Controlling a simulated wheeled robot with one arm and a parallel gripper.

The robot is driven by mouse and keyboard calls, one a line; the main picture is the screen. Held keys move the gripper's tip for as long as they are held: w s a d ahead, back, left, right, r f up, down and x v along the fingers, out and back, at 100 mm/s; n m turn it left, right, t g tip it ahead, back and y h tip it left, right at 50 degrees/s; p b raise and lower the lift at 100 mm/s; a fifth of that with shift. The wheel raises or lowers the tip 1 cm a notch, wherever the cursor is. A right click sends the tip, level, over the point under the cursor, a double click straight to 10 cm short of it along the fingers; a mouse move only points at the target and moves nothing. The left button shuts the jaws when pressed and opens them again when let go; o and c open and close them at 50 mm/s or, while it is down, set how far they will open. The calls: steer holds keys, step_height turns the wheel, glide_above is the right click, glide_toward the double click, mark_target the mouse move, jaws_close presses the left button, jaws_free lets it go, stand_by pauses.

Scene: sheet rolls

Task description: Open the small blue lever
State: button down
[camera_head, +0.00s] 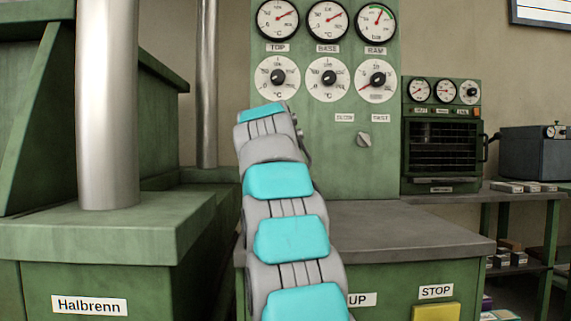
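No small blue lever can be made out in this view. My arm, grey with cyan pads, rises from the bottom centre toward the panel and covers part of the machine behind it. My gripper does not show; the far end of the arm hides whatever lies beyond it.
A green panel (320,120) carries gauges, dials and a small grey knob (363,140). A grey worktop (400,232) lies below it. A small green oven (441,145) and a blue-grey box (530,152) stand at right. Metal columns (108,110) rise at left.

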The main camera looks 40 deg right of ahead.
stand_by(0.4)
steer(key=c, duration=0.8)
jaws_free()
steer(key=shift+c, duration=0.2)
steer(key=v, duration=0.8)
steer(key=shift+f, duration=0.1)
